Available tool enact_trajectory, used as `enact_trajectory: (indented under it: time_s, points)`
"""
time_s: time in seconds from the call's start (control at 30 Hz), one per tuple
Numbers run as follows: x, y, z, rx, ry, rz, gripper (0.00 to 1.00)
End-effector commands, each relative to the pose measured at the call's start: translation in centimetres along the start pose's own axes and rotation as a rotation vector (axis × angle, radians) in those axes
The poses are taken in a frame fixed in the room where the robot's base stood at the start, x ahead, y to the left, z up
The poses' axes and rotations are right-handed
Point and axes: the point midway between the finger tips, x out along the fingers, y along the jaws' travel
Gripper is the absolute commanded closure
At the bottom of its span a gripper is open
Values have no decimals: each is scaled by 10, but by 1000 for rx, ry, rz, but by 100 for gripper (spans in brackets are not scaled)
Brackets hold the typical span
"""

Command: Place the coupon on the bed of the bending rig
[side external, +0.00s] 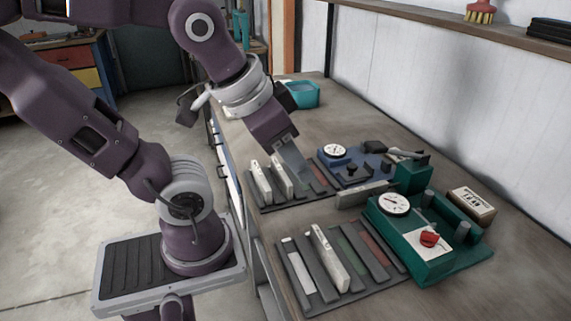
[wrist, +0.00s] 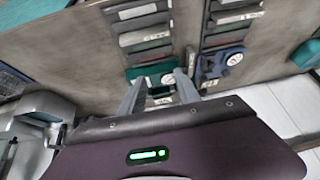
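Pale and grey flat coupons stand or lie in two dark slotted racks. The near rack (side external: 325,308) holds a tall pale coupon (side external: 330,258) and several other strips. The far rack (side external: 283,203) holds two pale upright coupons, one of them here (side external: 261,183). A green rig with a dial (side external: 396,203) stands right of the near rack. I cannot tell which is the bending rig. My gripper (wrist: 160,78) has its two fingers apart; in the side view its fingers (side external: 297,172) hang over the far rack. I see nothing held.
A grey bar (side external: 362,194) lies between the far rack and the green rig. A boxed item (side external: 471,204) stands at the right by the wall. A teal tub (side external: 304,95) stands at the back.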

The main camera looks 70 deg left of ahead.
Motion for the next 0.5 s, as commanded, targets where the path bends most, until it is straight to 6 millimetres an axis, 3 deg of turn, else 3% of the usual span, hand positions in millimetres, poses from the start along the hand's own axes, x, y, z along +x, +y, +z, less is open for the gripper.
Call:
enact_trajectory:
  time_s: [0.13, 0.5]
  points:
    - [-17, 17, 20, 16, -25, 66, 57]
    - [-14, 15, 18, 13, -30, 56, 57]
